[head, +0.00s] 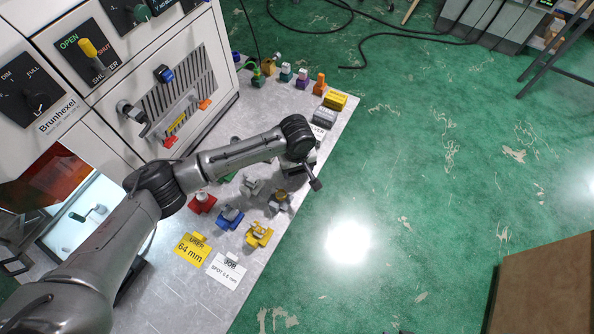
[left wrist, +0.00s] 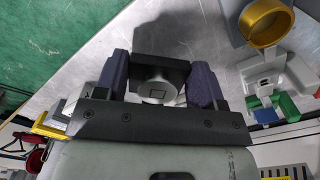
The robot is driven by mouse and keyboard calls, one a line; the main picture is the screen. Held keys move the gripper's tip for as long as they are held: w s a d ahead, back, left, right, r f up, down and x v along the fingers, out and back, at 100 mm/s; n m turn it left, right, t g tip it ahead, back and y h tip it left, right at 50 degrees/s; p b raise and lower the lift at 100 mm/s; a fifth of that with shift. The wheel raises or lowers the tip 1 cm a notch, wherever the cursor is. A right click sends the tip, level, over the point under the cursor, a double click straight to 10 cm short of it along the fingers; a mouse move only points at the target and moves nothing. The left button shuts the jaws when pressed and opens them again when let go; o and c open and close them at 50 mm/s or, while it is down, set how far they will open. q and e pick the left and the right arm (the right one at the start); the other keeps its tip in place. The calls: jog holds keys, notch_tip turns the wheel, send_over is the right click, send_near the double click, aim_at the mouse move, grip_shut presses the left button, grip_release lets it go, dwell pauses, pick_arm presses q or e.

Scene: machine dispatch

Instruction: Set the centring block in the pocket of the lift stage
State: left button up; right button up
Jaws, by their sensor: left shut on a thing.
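In the head view my left gripper (head: 308,172) hangs below its wrist over the bench's right edge; the wrist hides most of it. In the left wrist view its two dark fingers (left wrist: 158,84) are shut on a pale grey round-faced piece with a small square mark (left wrist: 157,91). A dark part lies behind this piece. I cannot tell for certain whether it is the centring block. I cannot make out the lift stage or its pocket for certain. My right gripper is not in view.
On the bench (head: 185,300) stand red (head: 203,203), blue (head: 229,218) and yellow (head: 259,235) fixtures beside grey ones. A yellow card (head: 191,248) and white card (head: 226,270) lie in front. Several small coloured parts line the back. A gold ring (left wrist: 266,22) shows near the gripper.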

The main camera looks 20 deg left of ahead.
pick_arm(q)
jog(key=shift+f, duration=0.75)
jog(key=o, duration=1.1)
jog(key=shift+f, duration=0.1)
